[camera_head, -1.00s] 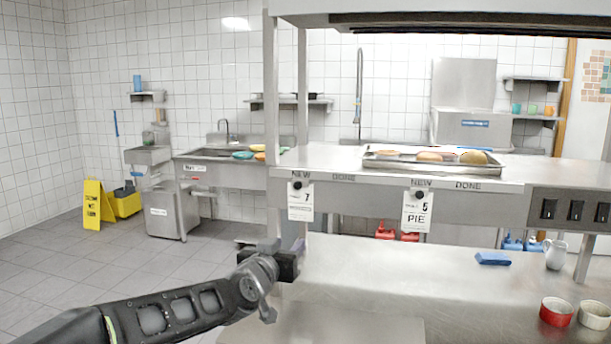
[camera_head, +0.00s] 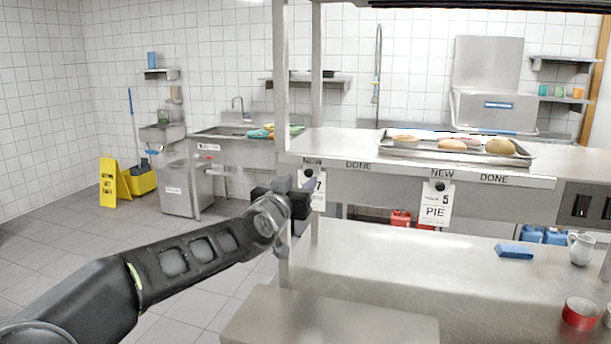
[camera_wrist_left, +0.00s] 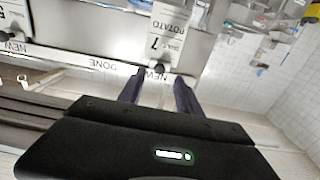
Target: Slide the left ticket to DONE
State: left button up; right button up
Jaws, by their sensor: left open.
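The left ticket (camera_head: 319,192) is a white card hanging by a dark round knob from the rail's NEW mark, partly hidden by my left gripper (camera_head: 301,188). In the left wrist view the ticket (camera_wrist_left: 172,32) appears upside down, reading 7 and POTATO, with its black knob (camera_wrist_left: 158,69) just beyond and between the fingertips. My left gripper (camera_wrist_left: 157,80) is open, its two fingers apart and pointing at the knob. Contact cannot be told. The left DONE label (camera_head: 358,166) lies right of NEW on the rail (camera_head: 400,172). My right gripper is out of view.
A second ticket (camera_head: 436,204) reading PIE hangs under the right NEW mark. A metal tray (camera_head: 400,153) with food stands on the shelf above. An upright post (camera_head: 280,80) is close to my gripper. The rail between the tickets looks clear.

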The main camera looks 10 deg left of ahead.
aim_at(308, 174)
pick_arm(q)
jog(key=w+p, duration=0.1)
jog(key=w, duration=0.4)
jog(key=shift+d, duration=0.15)
jog(key=shift+s, duration=0.1)
jog(key=shift+c, duration=0.2)
grip_shut()
dwell(0.9)
